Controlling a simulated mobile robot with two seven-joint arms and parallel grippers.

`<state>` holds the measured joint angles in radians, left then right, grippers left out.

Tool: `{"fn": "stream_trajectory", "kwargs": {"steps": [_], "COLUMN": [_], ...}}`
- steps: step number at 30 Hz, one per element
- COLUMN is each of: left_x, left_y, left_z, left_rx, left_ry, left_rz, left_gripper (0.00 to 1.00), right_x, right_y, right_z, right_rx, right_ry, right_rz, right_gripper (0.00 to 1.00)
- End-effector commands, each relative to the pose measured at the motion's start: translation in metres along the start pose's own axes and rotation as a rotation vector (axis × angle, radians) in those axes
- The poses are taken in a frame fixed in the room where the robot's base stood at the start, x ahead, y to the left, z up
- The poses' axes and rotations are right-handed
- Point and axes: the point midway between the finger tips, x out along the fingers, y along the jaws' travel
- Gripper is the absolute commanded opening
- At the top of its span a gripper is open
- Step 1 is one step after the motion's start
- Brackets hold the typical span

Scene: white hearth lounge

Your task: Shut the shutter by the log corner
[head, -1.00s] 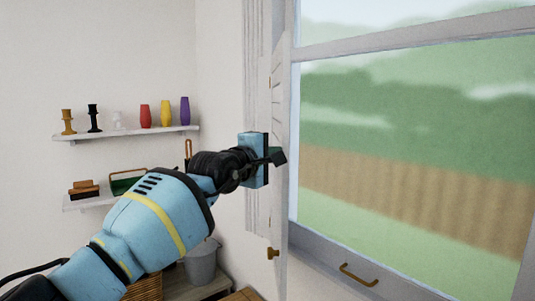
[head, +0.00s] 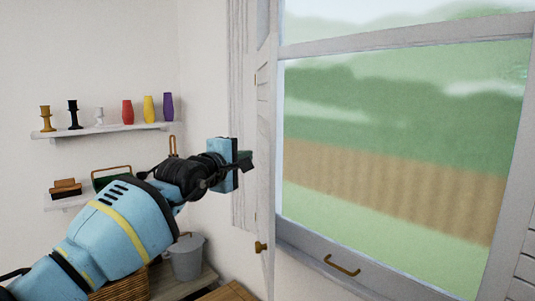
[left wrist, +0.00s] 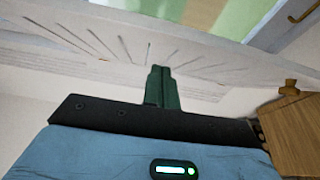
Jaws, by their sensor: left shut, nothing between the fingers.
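A white slatted shutter (head: 264,150) stands swung out at the left side of the window, seen nearly edge-on in the head view. Its small brass knob (head: 262,247) is low on its edge. In the left wrist view the shutter's slatted face (left wrist: 215,60) spans the upper part. My left gripper (head: 247,161) is shut and empty, its dark tips just left of the shutter at mid height. In the left wrist view the shut green fingers (left wrist: 162,85) point at the slats; whether they touch cannot be told. My right gripper is out of view.
The window (head: 400,130) has a brass handle (head: 342,266) on its lower rail. Another slatted panel (head: 525,265) shows at the right edge. Left are wall shelves (head: 110,133) with candlesticks and vases, a grey bucket (head: 187,259) and a wicker basket (head: 125,287).

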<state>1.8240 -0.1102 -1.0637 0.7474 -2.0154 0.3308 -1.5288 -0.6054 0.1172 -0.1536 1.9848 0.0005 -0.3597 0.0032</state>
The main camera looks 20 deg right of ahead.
Motion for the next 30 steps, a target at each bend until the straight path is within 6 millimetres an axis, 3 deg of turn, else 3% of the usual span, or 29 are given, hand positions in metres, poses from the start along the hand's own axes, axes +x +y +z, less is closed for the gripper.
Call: {"fn": "stream_trajectory", "kwargs": {"steps": [1, 8, 12, 21, 30], "left_x": [-0.007, -0.015, -0.016, -0.022, -0.025], "left_y": [0.025, 0.026, 0.014, 0.009, 0.010], "left_z": [0.015, 0.044, 0.057, 0.083, 0.089], "left_rx": [0.019, 0.018, 0.010, 0.005, 0.006], "left_ry": [-0.006, -0.007, -0.010, -0.010, -0.005], "left_rz": [0.021, 0.025, 0.015, 0.012, 0.014], "left_gripper": [0.00, 0.00, 0.00, 0.00, 0.00], "right_x": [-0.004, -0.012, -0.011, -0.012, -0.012], "right_y": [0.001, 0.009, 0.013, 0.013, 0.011], "right_z": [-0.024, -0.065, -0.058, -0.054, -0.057], "right_rx": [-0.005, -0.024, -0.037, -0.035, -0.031], "right_ry": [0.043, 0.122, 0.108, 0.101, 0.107], "right_rz": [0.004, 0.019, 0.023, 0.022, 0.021], "right_gripper": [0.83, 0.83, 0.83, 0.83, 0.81]}}
